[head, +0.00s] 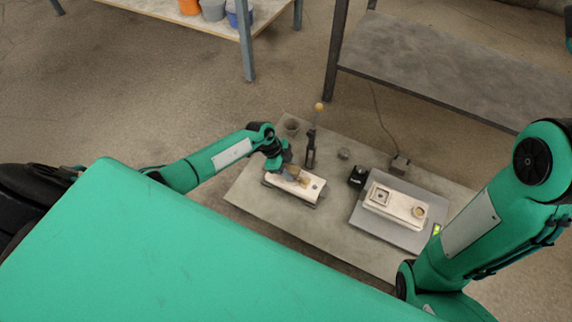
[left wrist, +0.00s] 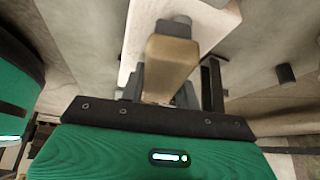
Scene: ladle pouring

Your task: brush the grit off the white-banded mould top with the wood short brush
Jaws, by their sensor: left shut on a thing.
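A pale mould (head: 312,191) lies on the low grey table in the head view, with a brownish patch on its top. My left gripper (head: 285,171) is over the mould's left part, pointing down. In the left wrist view the gripper (left wrist: 175,88) is shut on the tan wood short brush (left wrist: 172,62), and the mould's pale top (left wrist: 205,22) lies beyond it. No white band shows clearly. My right arm is at the right; its gripper is out of view.
A second pale mould (head: 395,207) with a square and a round opening sits on a grey plate (head: 372,232). A black box (head: 358,177), a small round piece (head: 344,153), a cup (head: 291,126) and an upright dark tool (head: 311,148) with a tan knob stand nearby. The table's (head: 250,198) front left is bare.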

